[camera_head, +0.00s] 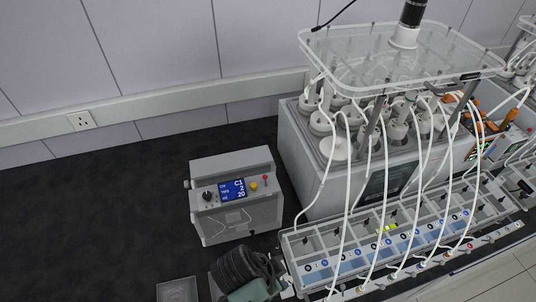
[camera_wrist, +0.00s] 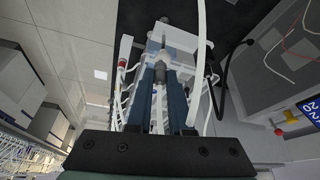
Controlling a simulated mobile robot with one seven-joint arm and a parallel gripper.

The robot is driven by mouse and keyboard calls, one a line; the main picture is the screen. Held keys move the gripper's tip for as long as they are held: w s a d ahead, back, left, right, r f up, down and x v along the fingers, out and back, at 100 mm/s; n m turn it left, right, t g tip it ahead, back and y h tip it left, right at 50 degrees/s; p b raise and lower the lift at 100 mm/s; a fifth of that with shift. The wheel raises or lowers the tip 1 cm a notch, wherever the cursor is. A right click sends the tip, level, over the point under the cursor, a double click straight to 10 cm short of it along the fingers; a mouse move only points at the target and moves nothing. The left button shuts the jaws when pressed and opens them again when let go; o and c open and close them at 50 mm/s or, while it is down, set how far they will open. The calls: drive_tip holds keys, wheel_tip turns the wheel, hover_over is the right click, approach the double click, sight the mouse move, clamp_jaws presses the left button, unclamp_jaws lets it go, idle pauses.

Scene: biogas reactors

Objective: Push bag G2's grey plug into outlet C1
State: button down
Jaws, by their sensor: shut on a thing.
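My gripper (camera_wrist: 162,85) is shut on a small grey cylindrical piece (camera_wrist: 160,71), which looks like the grey plug, between its two blue fingers in the wrist view. In the head view my dark ribbed wrist is at the bottom, beside the left end of the clear-walled rack (camera_head: 290,250); the fingertips there are too small to make out. A white block with fittings (camera_wrist: 180,38) lies just beyond the fingertips. A white tube (camera_wrist: 202,60) passes close to the right finger. I cannot tell which outlet is C1, nor make out bag G2.
A grey box with a blue display (camera_head: 232,189) stands left of the rack. The reactor unit (camera_head: 330,170) with a clear top plate (camera_head: 400,55) stands behind the rack. Several white tubes (camera_head: 385,180) hang in front of it. The dark bench (camera_head: 90,220) is clear at left.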

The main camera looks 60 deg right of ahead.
hover_over(311, 266)
drive_tip(key=a, duration=0.1)
drive_tip(key=shift+w, duration=0.45)
drive_tip(key=shift+a, duration=0.1)
drive_tip(key=shift+f+b, duration=1)
drive_tip(key=shift+f, duration=0.55)
drive_tip(key=shift+f+b, duration=0.5)
drive_tip(key=shift+f, duration=0.6)
idle(1.5)
idle(0.3)
drive_tip(key=c, duration=0.7)
unclamp_jaws()
drive_tip(key=shift+c, duration=0.2)
drive_tip(key=shift+r, duration=0.15)
